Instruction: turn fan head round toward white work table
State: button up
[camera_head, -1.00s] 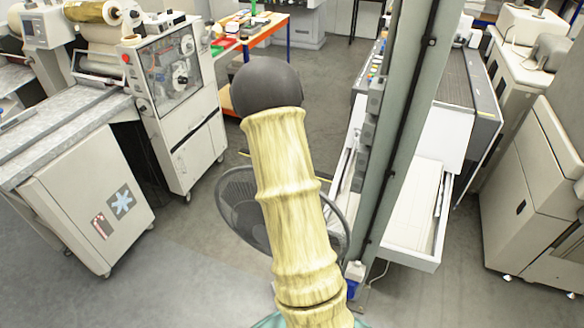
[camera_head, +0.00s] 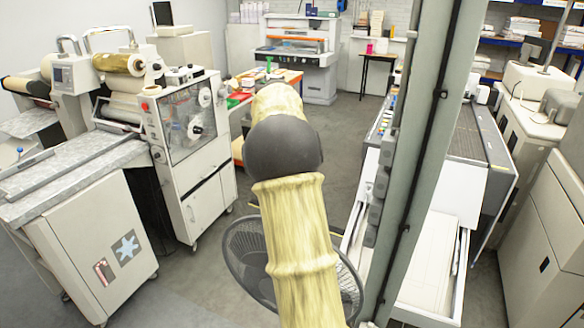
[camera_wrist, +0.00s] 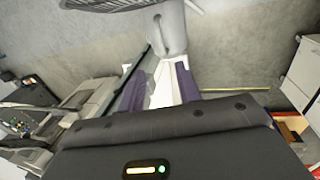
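The fan (camera_head: 243,262) shows as a round dark wire grille low in the head view, behind my arm, which hides its middle. In the wrist view part of the fan's grille (camera_wrist: 110,3) is at the top edge, with a grey fan housing or neck (camera_wrist: 168,28) below it. My gripper (camera_wrist: 160,80) has two purple-padded fingers spread apart, pointing at this grey part. I cannot tell whether they touch it. My gripper is hidden in the head view.
A grey-green post (camera_head: 425,150) rises just right of my arm. Beside it is a machine with an open white drawer (camera_head: 432,265). A laminating machine (camera_head: 190,150) and a grey-topped cabinet (camera_head: 95,245) stand left.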

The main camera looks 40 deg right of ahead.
jog(key=shift+w+a+r, duration=0.1)
jog(key=shift+w+r, duration=0.05)
jog(key=shift+r, duration=0.65)
jog(key=shift+w+r, duration=0.15)
jog(key=shift+r, duration=0.65)
jog(key=shift+w, duration=0.1)
